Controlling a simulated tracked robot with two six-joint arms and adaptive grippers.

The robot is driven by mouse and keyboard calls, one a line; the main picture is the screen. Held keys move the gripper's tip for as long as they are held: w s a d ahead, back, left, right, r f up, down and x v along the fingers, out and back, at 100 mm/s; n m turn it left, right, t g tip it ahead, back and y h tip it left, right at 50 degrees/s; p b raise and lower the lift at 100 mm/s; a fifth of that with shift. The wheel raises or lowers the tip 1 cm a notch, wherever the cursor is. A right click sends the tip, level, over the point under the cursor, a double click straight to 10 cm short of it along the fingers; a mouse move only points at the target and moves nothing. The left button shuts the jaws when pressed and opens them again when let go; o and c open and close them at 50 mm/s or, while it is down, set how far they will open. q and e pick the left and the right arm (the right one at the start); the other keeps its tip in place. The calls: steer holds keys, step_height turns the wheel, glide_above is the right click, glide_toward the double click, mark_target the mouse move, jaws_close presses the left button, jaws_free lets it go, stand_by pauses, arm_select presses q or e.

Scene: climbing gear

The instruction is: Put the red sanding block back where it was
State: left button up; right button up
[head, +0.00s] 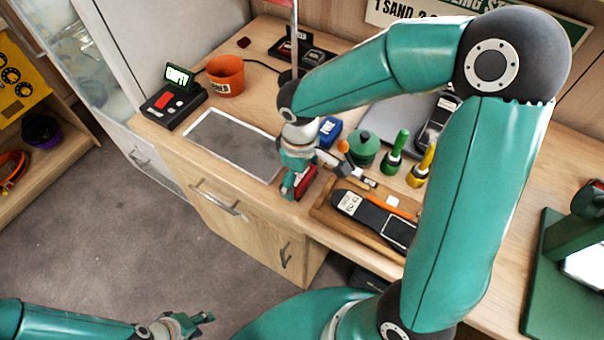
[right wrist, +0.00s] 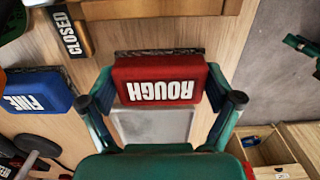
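The red sanding block (head: 304,182), marked ROUGH, is at the fingers of my right gripper (head: 297,184), near the front edge of the bench. In the right wrist view the block (right wrist: 160,80) sits between the two fingertips (right wrist: 165,97). They flank its two ends and appear to press on them; a dark gritty layer shows along its far edge. I cannot tell whether it touches the bench. My left gripper (head: 185,325) is low at the front left, over the floor and away from the bench; whether its fingers are open is unclear.
A blue block (head: 329,131), marked FINE in the right wrist view (right wrist: 37,91), stands behind my right gripper. A grey framed plate (head: 236,146) lies left of it. A wooden tray (head: 327,212) with a black tool is right. An orange pot (head: 225,76) stands farther back.

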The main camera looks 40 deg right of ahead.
steer(key=shift+o, duration=0.2)
steer(key=shift+r, duration=0.15)
step_height(320, 180, up, 12)
steer(key=shift+p, duration=0.3)
stand_by(0.7)
